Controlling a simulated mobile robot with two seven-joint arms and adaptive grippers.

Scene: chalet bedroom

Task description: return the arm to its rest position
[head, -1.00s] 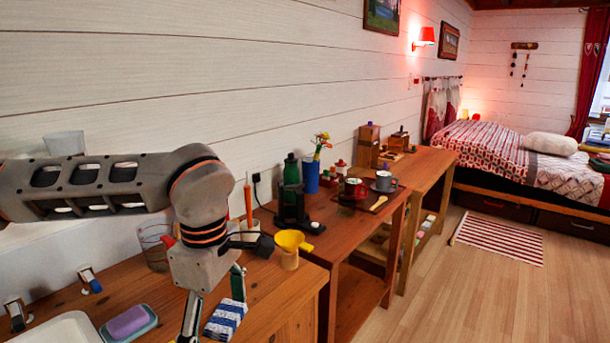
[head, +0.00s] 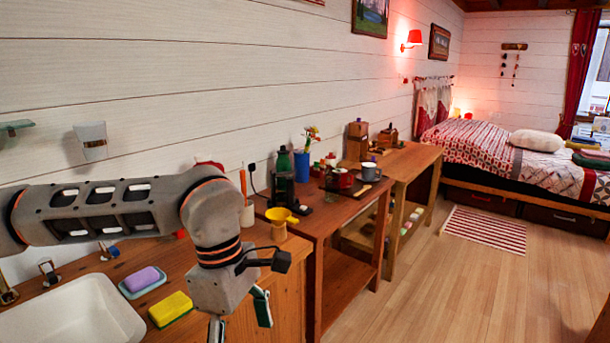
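My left arm (head: 110,208) comes in from the left in the head view and reaches across the counter. Its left gripper (head: 240,320) points down at the counter's front edge. Its two fingers are spread apart, and I see nothing between them; the lower fingertip runs to the picture's bottom edge. My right gripper is not in view.
Below the arm are a white sink (head: 75,315), a purple soap on a dish (head: 143,280) and a yellow sponge (head: 170,309). A yellow funnel-like cup (head: 279,220) stands right of the wrist. Tables with mugs stand beyond. The wooden floor (head: 440,285) is largely clear.

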